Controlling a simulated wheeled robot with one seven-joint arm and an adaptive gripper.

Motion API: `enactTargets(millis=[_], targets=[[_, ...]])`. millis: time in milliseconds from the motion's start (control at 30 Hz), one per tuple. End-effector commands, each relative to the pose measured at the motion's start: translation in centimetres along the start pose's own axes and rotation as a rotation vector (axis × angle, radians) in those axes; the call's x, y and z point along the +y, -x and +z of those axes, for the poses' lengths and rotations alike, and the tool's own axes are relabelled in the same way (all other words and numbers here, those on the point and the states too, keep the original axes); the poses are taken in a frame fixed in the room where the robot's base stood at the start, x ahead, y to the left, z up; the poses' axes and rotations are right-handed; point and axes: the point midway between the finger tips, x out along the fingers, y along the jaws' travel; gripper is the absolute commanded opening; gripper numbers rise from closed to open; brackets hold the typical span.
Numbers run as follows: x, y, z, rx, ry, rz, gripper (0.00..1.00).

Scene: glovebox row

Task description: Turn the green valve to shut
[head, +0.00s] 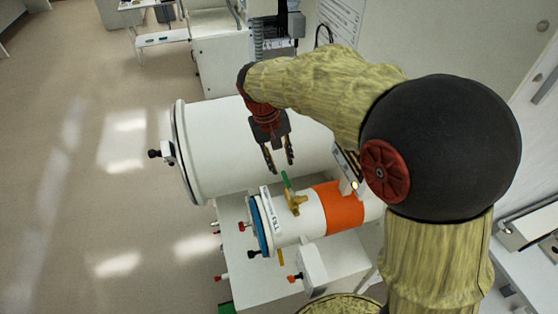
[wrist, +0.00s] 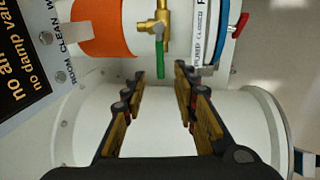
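The green valve has a brass body (head: 295,202) with a green lever handle (head: 286,181), mounted on top of the small white cylinder (head: 285,222). In the wrist view the green handle (wrist: 160,58) hangs down from the brass body (wrist: 150,27), near the top of the picture. My gripper (head: 279,168) is open and empty, above and just behind the handle in the head view. In the wrist view my gripper (wrist: 160,70) has its fingers spread, with the handle's tip just beyond the fingertips and between their lines. No contact shows.
The small cylinder carries an orange band (head: 338,207), a blue ring (head: 258,225) and a white label (head: 272,210) close to the valve. A large white cylinder (head: 220,145) lies behind it. A sign (wrist: 25,70) stands at the wrist view's left.

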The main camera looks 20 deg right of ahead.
Motion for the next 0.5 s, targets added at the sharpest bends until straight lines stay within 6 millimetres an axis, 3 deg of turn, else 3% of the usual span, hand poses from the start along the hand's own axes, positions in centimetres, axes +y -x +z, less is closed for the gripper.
enactTargets(millis=[167, 500], targets=[[0.0, -0.9, -0.1, -0.004, 0.0, 0.001, 0.29], [0.0, -5.8, 0.0, -0.004, 0.0, 0.0, 0.29]])
